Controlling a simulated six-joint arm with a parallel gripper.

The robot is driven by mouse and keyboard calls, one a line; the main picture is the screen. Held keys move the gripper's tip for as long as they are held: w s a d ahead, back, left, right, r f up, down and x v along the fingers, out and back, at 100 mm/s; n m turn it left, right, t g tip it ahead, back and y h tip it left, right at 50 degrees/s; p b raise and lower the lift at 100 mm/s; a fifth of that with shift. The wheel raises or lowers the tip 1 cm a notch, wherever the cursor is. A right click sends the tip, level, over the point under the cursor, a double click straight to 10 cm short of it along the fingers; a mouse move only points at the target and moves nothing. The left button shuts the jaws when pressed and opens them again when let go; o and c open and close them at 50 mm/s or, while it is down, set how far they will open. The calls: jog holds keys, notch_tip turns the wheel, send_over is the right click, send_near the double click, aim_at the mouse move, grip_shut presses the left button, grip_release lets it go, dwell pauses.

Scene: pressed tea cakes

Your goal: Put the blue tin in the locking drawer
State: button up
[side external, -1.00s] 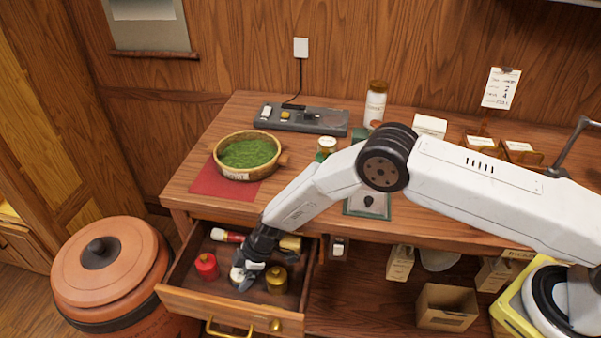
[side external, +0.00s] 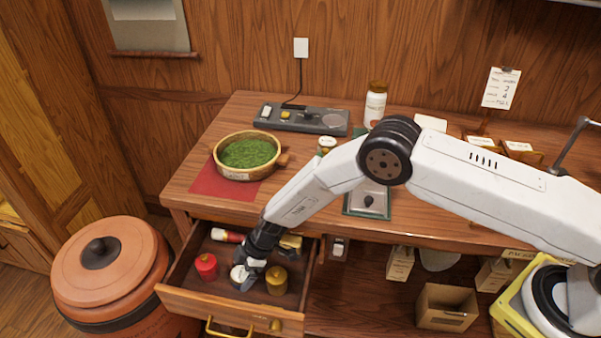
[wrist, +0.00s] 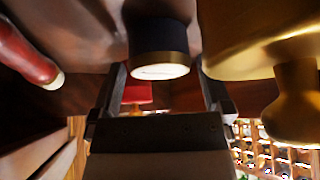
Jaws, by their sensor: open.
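The drawer (side external: 190,297) under the counter is pulled open, with a brass handle and a round brass fitting on its front. My gripper (side external: 246,274) is down inside it, between a red tin (side external: 206,266) and a gold tin (side external: 277,281). A pale round top (side external: 238,275) shows at the fingers, partly hidden by them. In the wrist view my gripper (wrist: 165,92) is open, its fingers apart on either side of a dark navy tin (wrist: 160,38) with a gold rim and pale end, seemingly the blue tin. Contact with it cannot be told.
A red-and-white roll (side external: 226,235) and a brass-coloured piece (side external: 290,242) lie at the drawer's back. On the counter are a basket of green tea (side external: 248,153), a grey switch panel (side external: 300,118) and a white bottle (side external: 375,104). A terracotta bin (side external: 110,270) stands left of the drawer.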

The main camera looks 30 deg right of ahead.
jog(key=v, duration=0.6)
jog(key=shift+r, duration=0.2)
jog(key=shift+d, duration=0.1)
jog(key=shift+r, duration=0.1)
dwell(0.4)
notch_tip(320, 180, up, 26)
jog(key=s+d+m+h, duration=0.1)
jog(key=s+d+m, duration=0.2)
jog(key=d, duration=0.3)
jog(key=s+d+r+m+t+h, duration=0.1)
jog(key=s+d+m, duration=0.1)
jog(key=d, duration=0.3)
jog(key=s+d+m+h, duration=0.1)
jog(key=s+d+m, duration=0.2)
jog(key=d, duration=0.3)
jog(key=s+d+f+m+h, duration=0.1)
jog(key=s+d+m+h, duration=0.2)
jog(key=s+d+m, duration=0.65)
jog(key=s+d+f+n, duration=0.2)
jog(key=s+f, duration=0.1)
jog(key=f, duration=0.2)
jog(key=shift+f, duration=0.15)
